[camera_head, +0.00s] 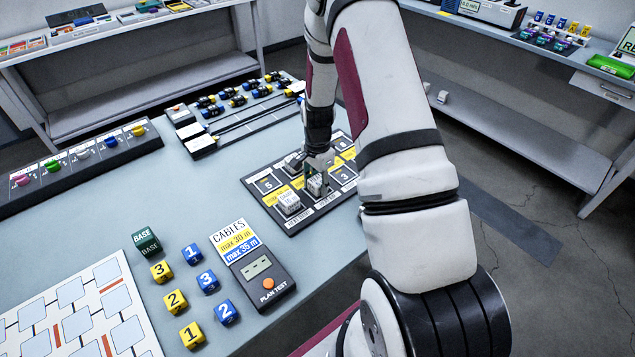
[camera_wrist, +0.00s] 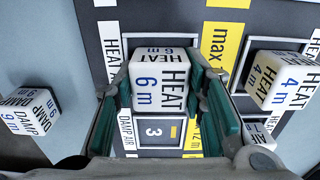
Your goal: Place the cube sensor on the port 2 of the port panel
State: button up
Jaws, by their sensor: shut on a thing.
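My gripper (camera_wrist: 160,78) is shut on a white cube sensor (camera_wrist: 158,82) printed HEAT 6 m. In the wrist view the cube sits between the green finger pads, over the dark port panel (camera_wrist: 183,18). I cannot tell whether the cube touches the panel. No number 2 is readable on the panel; my arm and gripper hide part of it.
A DAMP 9 m cube (camera_wrist: 30,110) is at left. Numbered blocks (camera_head: 209,281) and a cable tester (camera_head: 262,275) stand left of the panel.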

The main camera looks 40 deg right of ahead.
jog(key=o, duration=1.2)
jog(key=shift+f, duration=0.15)
notch_tip(320, 180, up, 12)
jog(key=r, duration=0.1)
notch_tip(320, 180, up, 9)
jog(key=n+t, duration=0.1)
jog(key=n, duration=0.3)
send_over(317, 180)
jog(key=s+a, duration=0.2)
jog(key=a, duration=0.3)
jog(key=s+a+r+n+t, duration=0.2)
jog(key=s+a+r+n, duration=0.6)
jog(key=s+a+r, duration=0.4)
jog(key=s+a+r+n, duration=0.1)
jog(key=s+n, duration=0.1)
jog(key=s, duration=0.1)
jog(key=s+r+n+t, duration=0.1)
jog(key=s, duration=0.2)
jog(key=s+a+r+n+t, duration=0.1)
jog(key=s+n, duration=0.1)
jog(key=s, duration=0.1)
jog(key=shift+s+a+n+b, duration=0.1)
jog(key=shift+a+n+b, duration=0.2)
jog(key=shift+b, duration=0.1)
